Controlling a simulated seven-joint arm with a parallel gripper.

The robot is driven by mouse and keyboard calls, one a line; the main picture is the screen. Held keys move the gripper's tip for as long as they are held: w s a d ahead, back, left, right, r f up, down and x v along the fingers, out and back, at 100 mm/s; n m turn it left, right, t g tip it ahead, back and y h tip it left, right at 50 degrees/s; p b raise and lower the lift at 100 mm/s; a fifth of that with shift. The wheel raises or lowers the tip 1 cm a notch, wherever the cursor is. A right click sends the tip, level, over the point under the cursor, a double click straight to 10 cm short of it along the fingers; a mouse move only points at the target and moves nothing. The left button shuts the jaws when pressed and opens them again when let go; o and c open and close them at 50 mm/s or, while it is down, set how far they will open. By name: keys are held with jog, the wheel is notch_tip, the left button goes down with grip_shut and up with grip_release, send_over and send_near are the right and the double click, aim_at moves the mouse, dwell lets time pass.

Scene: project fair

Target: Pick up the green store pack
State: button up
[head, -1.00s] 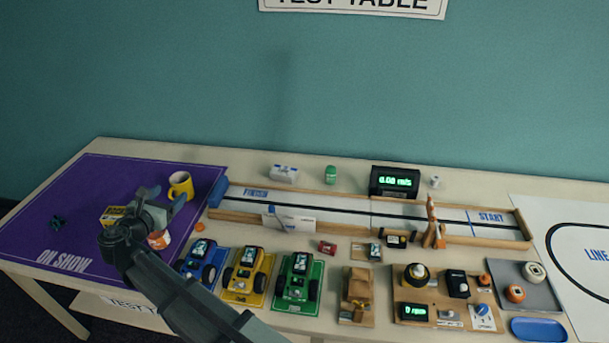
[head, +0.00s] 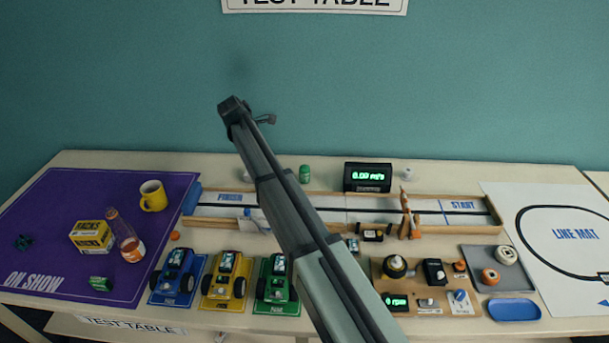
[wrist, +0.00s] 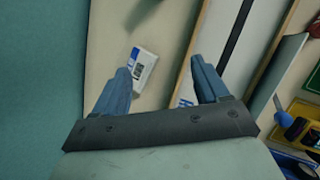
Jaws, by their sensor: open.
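A small green pack (head: 101,284) with a pale label lies on the purple mat (head: 60,255), in front of the yellow box; I take it to be the green store pack. It does not show in the wrist view. My gripper (head: 265,119) is raised over the back of the table, well to the right of the pack and apart from it. In the wrist view my gripper (wrist: 162,65) has its two fingers spread with nothing held. A white box with blue marks (wrist: 143,65) lies below, between the fingertips in the picture.
A yellow box (head: 92,236), a tilted clear bottle with orange (head: 131,249) and a yellow mug (head: 153,196) stand near the pack. A blue car (head: 175,272) is to its right. A green jar (head: 304,174) stands behind the track. The mat's left front is mostly clear.

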jog(key=w+d+r+m+g+y, duration=0.2)
jog(key=w+d, duration=0.2)
jog(key=d, duration=0.3)
jog(key=w+d+r+m+g+y, duration=0.1)
jog(key=w+d+r+g+y, duration=0.2)
jog(key=d, duration=0.4)
jog(key=t+h, duration=0.2)
send_over(305, 172)
jog(key=w, duration=0.2)
notch_tip(305, 172, down, 5)
notch_tip(305, 172, down, 9)
jog(key=shift+s+a, duration=0.1)
jog(key=shift+a, duration=0.05)
jog(key=shift+f, duration=2.8)
jog(key=c, duration=1.2)
jog(key=shift+r, duration=0.15)
